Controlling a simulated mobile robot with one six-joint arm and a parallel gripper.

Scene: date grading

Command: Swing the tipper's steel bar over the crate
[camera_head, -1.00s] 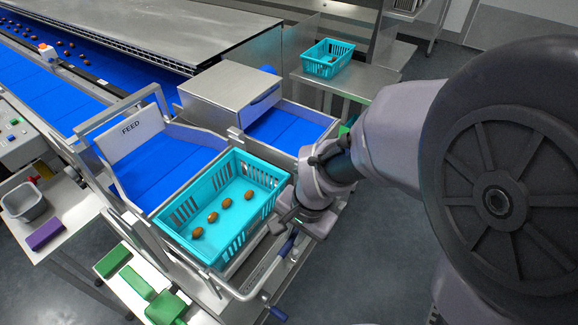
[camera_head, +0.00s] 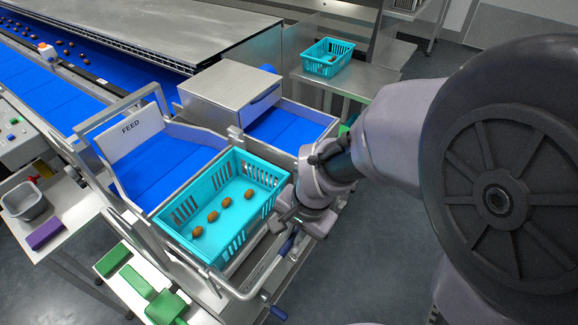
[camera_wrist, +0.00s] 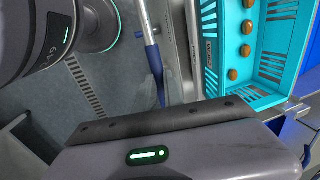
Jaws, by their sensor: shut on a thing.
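The turquoise crate (camera_head: 163,222) sits on the tipper frame with several brown dates on its floor. It also shows at the upper right of the wrist view (camera_wrist: 211,62). The tipper's steel bar (camera_head: 262,288) runs low along the crate's near right side, outside it, with a blue grip (camera_head: 287,245). The bar and blue grip (camera_wrist: 155,62) also show in the wrist view, running down to my gripper's dark edge. My gripper (camera_head: 279,217) is at the crate's right side, by the upper end of the bar, shut on it. The contact itself is hidden.
A FEED plate (camera_head: 129,133) and blue belt (camera_head: 160,170) lie behind the crate. A steel housing (camera_head: 222,92) stands beyond. Another turquoise crate (camera_head: 322,66) stands on a side table. Green blocks (camera_head: 166,307) lie in front. Floor at right is clear.

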